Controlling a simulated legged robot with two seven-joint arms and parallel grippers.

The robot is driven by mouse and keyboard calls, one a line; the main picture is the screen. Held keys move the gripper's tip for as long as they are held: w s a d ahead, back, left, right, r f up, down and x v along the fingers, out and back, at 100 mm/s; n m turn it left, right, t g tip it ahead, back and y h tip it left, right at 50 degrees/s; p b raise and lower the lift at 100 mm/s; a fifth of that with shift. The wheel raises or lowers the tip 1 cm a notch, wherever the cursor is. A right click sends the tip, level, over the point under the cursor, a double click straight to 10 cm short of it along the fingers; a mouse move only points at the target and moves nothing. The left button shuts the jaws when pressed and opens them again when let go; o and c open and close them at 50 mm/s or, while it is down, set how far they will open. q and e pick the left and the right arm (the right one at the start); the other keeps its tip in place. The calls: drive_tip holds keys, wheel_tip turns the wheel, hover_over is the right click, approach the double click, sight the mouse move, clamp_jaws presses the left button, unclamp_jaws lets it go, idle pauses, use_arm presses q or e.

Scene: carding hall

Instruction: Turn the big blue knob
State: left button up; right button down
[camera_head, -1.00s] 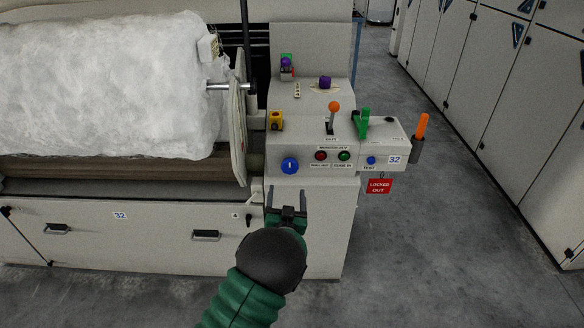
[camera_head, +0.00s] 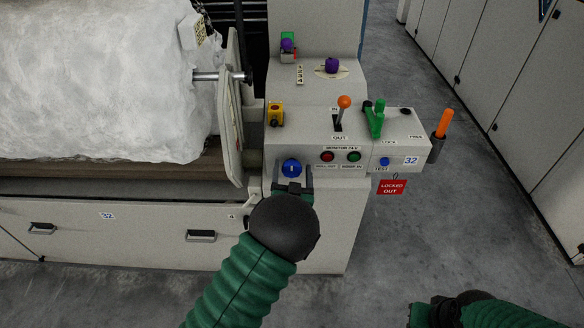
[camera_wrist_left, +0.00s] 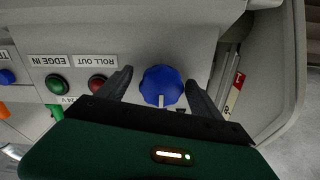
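The big blue knob (camera_head: 291,168) is on the front face of the grey control panel, left of the red and green buttons. In the left wrist view the blue knob (camera_wrist_left: 161,86) shows a white pointer mark on its rim. My left gripper (camera_head: 292,172) is at the knob, with one dark finger on each side. In the left wrist view its fingers (camera_wrist_left: 158,84) stand apart, with visible gaps to the knob. My right gripper (camera_head: 432,314) is only partly in view at the bottom right edge; its fingers cannot be made out.
A red button (camera_head: 327,156) and a green button (camera_head: 354,157) sit right of the knob. An orange-tipped lever (camera_head: 343,102), a green handle (camera_head: 375,118) and a yellow switch (camera_head: 275,114) are above. A red tag (camera_head: 392,187) hangs at right.

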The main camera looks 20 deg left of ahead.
use_arm(q)
drive_tip(key=shift+w+d+f, duration=0.1)
drive_tip(key=c, duration=0.5)
drive_tip(key=shift+a, duration=0.25)
drive_tip(key=c, duration=0.8)
drive_tip(key=shift+c, duration=0.2)
drive_tip(key=shift+f+n, duration=0.1)
drive_tip(key=shift+n, duration=0.2)
drive_tip(key=n+b, duration=0.1)
drive_tip(key=n, duration=0.1)
drive_tip(key=shift+d+f+n+b, duration=0.1)
drive_tip(key=shift+n+b, duration=0.2)
drive_tip(key=shift+b, duration=0.1)
drive_tip(key=n+b, duration=0.2)
drive_tip(key=n, duration=0.3)
drive_tip(key=shift+d+b, duration=0.1)
drive_tip(key=shift+b, duration=0.3)
drive_tip(key=shift+n, duration=0.4)
